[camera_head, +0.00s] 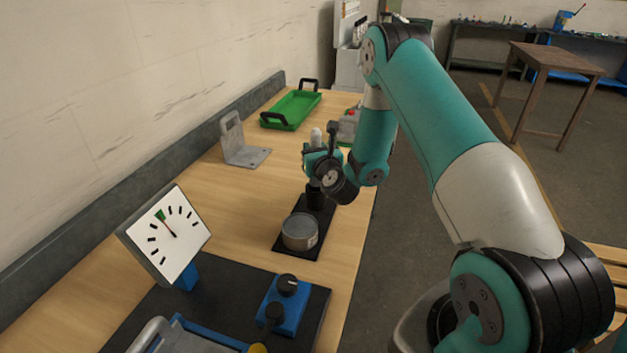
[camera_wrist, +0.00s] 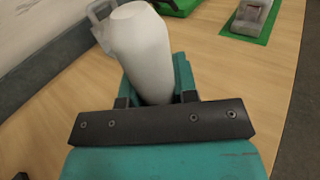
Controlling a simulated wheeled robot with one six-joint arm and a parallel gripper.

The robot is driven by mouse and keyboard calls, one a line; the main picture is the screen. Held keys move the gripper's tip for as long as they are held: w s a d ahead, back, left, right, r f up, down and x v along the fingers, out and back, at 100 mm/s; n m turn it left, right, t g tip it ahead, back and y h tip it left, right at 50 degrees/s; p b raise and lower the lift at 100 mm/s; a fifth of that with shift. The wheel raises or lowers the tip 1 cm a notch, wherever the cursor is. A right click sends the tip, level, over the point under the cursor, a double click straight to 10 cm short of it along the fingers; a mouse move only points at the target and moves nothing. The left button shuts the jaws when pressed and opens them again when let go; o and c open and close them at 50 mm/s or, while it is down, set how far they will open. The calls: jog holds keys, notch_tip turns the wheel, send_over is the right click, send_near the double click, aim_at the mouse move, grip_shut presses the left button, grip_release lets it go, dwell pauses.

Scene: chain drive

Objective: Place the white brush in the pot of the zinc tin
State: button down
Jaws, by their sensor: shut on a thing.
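The white brush (camera_wrist: 146,55) is held between the teal fingers of my gripper (camera_wrist: 157,92) in the wrist view. In the head view its pale rounded end (camera_head: 316,137) sticks up above my gripper (camera_head: 322,163). The zinc tin (camera_head: 299,232) is a low grey round tin on a black mat (camera_head: 313,247) near the bench's right edge. My gripper is above and behind the tin, apart from it. A dark upright cylinder (camera_head: 316,198) shows below my gripper, behind the tin; I cannot tell whether it belongs to the brush.
A grey metal bracket (camera_head: 240,146) and a green tray (camera_head: 291,108) with black handles stand farther back on the wooden bench. A white dial gauge (camera_head: 168,237) and a blue box with a black knob (camera_head: 287,303) are at the front. Bare wood lies left of the tin.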

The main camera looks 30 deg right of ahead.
jog(key=shift+f+b, duration=2.6)
jog(key=shift+f, duration=0.35)
jog(key=c, duration=0.9)
grip_release()
jog(key=shift+r, duration=0.15)
